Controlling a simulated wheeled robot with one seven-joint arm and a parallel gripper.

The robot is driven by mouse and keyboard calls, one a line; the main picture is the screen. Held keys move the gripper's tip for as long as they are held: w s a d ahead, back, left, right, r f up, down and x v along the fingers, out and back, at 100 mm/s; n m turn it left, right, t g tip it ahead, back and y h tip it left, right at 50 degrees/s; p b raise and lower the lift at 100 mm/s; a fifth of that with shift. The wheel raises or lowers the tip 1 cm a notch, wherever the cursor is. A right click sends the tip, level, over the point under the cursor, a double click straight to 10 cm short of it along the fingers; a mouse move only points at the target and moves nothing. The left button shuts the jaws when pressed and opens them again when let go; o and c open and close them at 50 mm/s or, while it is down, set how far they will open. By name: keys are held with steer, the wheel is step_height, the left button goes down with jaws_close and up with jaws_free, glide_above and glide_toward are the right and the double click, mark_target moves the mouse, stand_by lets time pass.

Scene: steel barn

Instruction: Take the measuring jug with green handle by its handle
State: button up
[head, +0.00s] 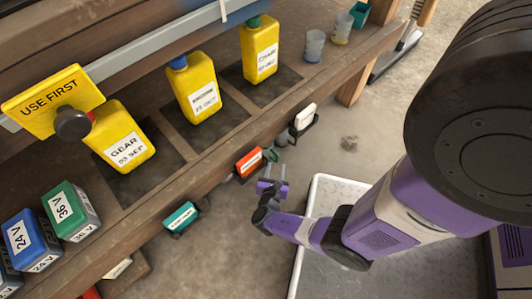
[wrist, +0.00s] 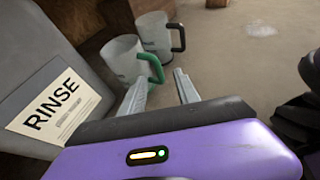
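The measuring jug with green handle (wrist: 124,57) is a translucent whitish jug in the upper left of the wrist view. Its green handle (wrist: 154,66) points right, just beyond my fingertips and nearer the left one. My gripper (wrist: 160,80) is open, with a clear gap between its two fingers and nothing in it. In the head view my gripper (head: 281,172) is beside the bench's front edge, close to a small green part (head: 270,155) that seems to be the handle. The jug's body is hidden there under the bench top.
A second jug (wrist: 153,30) with a dark handle stands just behind. A grey surface with a RINSE label (wrist: 62,105) is close on the left. The wooden bench (head: 205,150) holds yellow bottles (head: 195,90). Open floor lies to the right in the wrist view.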

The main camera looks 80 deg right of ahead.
mark_target(277, 159)
steer(key=b+x, duration=0.1)
steer(key=x, duration=0.1)
steer(key=b+x, duration=0.1)
steer(key=shift+w+d+f, duration=0.15)
steer(key=shift+d+f, duration=0.1)
steer(key=shift+f, duration=0.15)
steer(key=shift+w+d+f+b, duration=0.1)
steer(key=shift+d+b, duration=0.2)
steer(key=shift+d, duration=0.3)
steer(key=shift+c, duration=0.2)
jaws_close()
